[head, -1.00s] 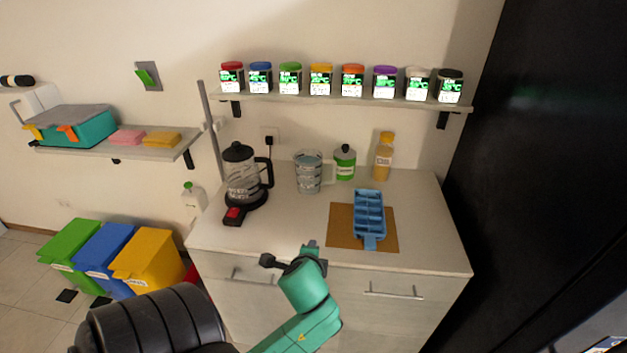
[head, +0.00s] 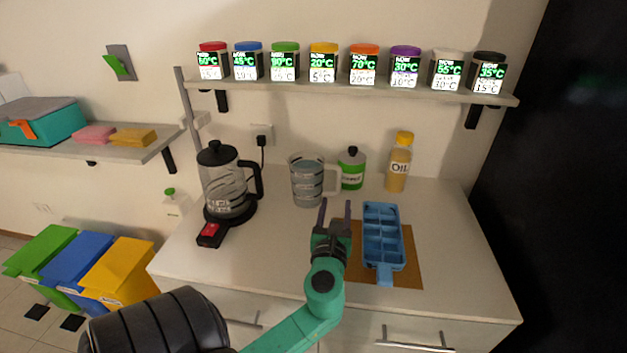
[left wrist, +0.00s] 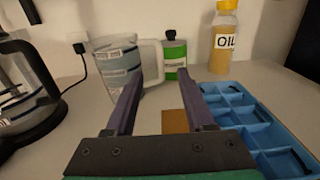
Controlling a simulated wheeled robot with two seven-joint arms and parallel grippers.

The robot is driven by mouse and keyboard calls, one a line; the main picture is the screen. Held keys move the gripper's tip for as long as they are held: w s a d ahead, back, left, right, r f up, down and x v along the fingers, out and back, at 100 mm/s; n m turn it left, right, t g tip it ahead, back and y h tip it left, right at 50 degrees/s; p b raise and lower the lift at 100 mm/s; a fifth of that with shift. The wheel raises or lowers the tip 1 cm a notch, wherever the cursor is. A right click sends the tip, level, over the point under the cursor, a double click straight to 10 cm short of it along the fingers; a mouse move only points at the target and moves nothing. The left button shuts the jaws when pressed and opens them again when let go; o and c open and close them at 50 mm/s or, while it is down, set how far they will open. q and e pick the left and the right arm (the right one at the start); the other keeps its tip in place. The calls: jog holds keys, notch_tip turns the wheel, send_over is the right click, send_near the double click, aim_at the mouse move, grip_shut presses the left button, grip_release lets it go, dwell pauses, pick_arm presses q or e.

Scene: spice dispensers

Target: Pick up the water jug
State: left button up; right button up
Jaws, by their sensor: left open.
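The water jug (head: 307,183) is a clear measuring jug with printed bands, holding water, standing upright near the back of the counter. Its pale handle (head: 333,180) points right. The jug also shows in the left wrist view (left wrist: 117,65), with its handle (left wrist: 152,62) on the right. My left gripper (head: 335,204) is open and empty, in front of the jug and slightly to its right, with its fingers pointing at the handle side. In the left wrist view the left finger overlaps the jug's lower right side. Whether they touch cannot be told. My right gripper is not in view.
A black-lidded kettle (head: 227,185) stands left of the jug. A green-labelled bottle (head: 351,168) is behind the handle, and an oil bottle (head: 399,163) is further right. A blue ice tray (head: 383,241) lies on a brown board (head: 414,268). Spice jars line the shelf (head: 300,90) above.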

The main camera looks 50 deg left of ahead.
aim_at(339, 174)
pick_arm(q)
jog(key=p+x, duration=0.2)
jog(key=x, duration=1.2)
jog(key=shift+w+a+f, duration=0.1)
jog(key=shift+w+a, duration=0.05)
jog(key=shift+a, duration=0.1)
jog(key=shift+w+a+f, duration=0.1)
jog(key=shift+w, duration=0.1)
jog(key=shift+s, duration=0.1)
grip_shut()
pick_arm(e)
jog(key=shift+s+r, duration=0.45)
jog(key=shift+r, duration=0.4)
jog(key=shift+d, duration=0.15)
pick_arm(q)
jog(key=shift+r, duration=0.2)
